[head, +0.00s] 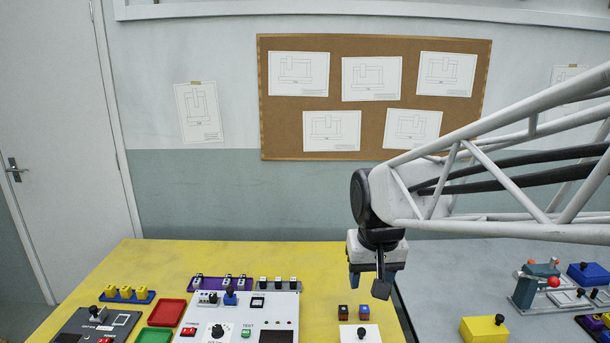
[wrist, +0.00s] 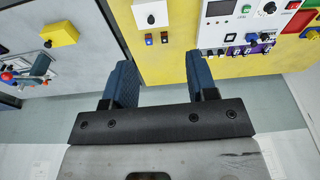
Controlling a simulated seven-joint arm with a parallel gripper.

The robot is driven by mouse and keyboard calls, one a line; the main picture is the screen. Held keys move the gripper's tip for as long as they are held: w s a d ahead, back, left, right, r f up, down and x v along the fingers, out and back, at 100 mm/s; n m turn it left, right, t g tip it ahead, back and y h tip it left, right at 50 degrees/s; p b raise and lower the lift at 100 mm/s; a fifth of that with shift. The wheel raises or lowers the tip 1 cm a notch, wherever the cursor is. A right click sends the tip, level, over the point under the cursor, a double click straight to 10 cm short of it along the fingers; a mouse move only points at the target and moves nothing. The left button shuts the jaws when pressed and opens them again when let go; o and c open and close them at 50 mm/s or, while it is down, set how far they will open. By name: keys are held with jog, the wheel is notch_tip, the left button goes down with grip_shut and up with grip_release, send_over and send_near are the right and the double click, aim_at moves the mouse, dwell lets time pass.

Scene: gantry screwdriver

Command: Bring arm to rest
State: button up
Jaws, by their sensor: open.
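My gripper (head: 368,284) hangs from the white lattice arm in the head view, above the yellow table near its right edge. Its fingers are apart and nothing is between them. The fingers touch nothing that I can see.
Below the gripper are two small switches (head: 364,312) and a white box with a black knob (head: 376,334). A white control panel (head: 240,315) stands to the left. A yellow box (head: 484,330) and a grey-green fixture (head: 536,284) are on the grey table (head: 435,270).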

jog(key=s+d+f, duration=0.1)
jog(key=s+d, duration=0.2)
jog(key=s, duration=0.5)
jog(key=s+d+f, duration=0.1)
jog(key=s+d, duration=0.2)
jog(key=s, duration=0.5)
jog(key=shift+s+d+f+m+t, duration=0.2)
jog(key=shift+m+t, duration=0.1)
jog(key=shift+m, duration=0.1)
